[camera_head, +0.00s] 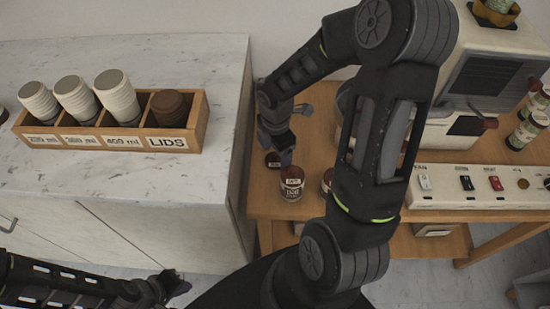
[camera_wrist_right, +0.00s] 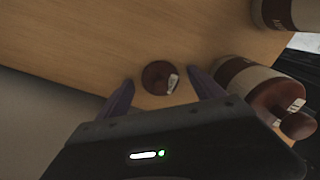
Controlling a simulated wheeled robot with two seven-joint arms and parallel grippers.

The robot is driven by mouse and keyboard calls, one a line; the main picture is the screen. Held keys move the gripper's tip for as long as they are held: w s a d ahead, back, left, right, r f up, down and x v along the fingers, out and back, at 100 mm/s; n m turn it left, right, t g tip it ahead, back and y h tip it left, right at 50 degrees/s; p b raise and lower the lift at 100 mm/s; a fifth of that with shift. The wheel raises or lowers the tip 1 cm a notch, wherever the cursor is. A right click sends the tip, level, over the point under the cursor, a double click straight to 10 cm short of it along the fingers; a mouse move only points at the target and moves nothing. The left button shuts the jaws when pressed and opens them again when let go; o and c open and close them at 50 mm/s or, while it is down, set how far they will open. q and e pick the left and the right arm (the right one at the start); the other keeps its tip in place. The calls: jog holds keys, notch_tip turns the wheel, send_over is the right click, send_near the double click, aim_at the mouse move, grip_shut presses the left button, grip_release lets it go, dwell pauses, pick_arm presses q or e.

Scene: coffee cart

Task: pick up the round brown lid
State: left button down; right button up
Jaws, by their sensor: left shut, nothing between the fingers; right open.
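A small round brown lid (camera_wrist_right: 159,77) with a white label lies flat on the wooden table. In the head view it is the dark disc (camera_head: 272,160) behind a labelled jar (camera_head: 291,184). My right gripper (camera_head: 284,150) is open above the table close to the lid. In the wrist view its two fingers (camera_wrist_right: 162,90) stand on either side of the lid, apart from it; I cannot tell the height left between them. My left gripper (camera_head: 176,286) is shut and empty at the lower left, away from the table.
Labelled jars (camera_wrist_right: 245,80) stand right of the lid in the wrist view. A wooden organizer (camera_head: 110,138) with cups and a stack of brown lids (camera_head: 170,106) sits on the marble counter (camera_head: 120,185). A switch panel (camera_head: 480,187) and coffee machine (camera_head: 490,75) are at right.

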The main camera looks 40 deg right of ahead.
dwell(0.5)
jog(key=c, duration=1.4)
jog(key=shift+c, duration=0.2)
notch_tip(320, 180, up, 10)
jog(key=shift+r+p, duration=0.1)
jog(key=shift+p, duration=0.2)
